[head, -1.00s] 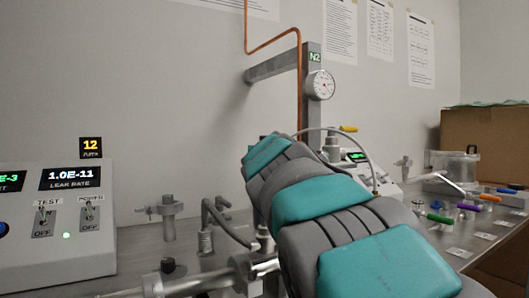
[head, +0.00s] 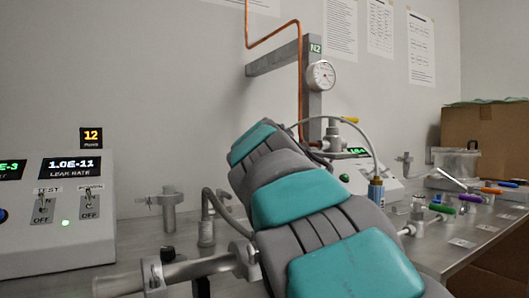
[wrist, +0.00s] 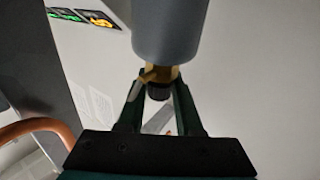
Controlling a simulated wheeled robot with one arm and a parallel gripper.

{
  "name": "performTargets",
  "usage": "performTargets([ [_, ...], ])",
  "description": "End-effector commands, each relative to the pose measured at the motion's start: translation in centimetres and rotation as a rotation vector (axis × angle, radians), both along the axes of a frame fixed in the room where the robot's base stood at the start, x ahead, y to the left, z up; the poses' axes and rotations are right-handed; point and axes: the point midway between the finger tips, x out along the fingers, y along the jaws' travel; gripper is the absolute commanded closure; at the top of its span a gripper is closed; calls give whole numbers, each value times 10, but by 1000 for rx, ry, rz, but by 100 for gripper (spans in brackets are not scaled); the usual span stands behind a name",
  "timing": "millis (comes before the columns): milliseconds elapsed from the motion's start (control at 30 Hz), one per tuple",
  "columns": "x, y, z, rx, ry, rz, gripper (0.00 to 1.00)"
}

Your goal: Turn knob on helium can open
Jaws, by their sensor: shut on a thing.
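In the wrist view, a grey cylinder that looks like the helium can (wrist: 168,30) comes down from the top edge. A brass neck and a small black knob (wrist: 158,92) show at its lower end. My gripper (wrist: 160,86) has its two dark fingers on either side of this neck and knob, closed in on the can. The fingertips are partly hidden by the can, so I cannot tell which part they press on. In the head view my arm hides the gripper and the can.
A leak detector panel (head: 55,215) stands at left, its readout at 1.0E-11. Metal pipe fittings (head: 168,212) stand on the bench beside my arm. A hose ends at a blue-and-brass fitting (head: 376,188). Several coloured-handle valves (head: 470,197) and a cardboard box (head: 487,140) are at right.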

Motion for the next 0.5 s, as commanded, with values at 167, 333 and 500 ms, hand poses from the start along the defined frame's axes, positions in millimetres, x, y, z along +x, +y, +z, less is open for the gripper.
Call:
performTargets([
  [167,0,-1,-2,2,-1,-36,100],
  [333,-1,0,-2,3,3,-47,100],
  [500,-2,0,-2,3,5,-48,100],
])
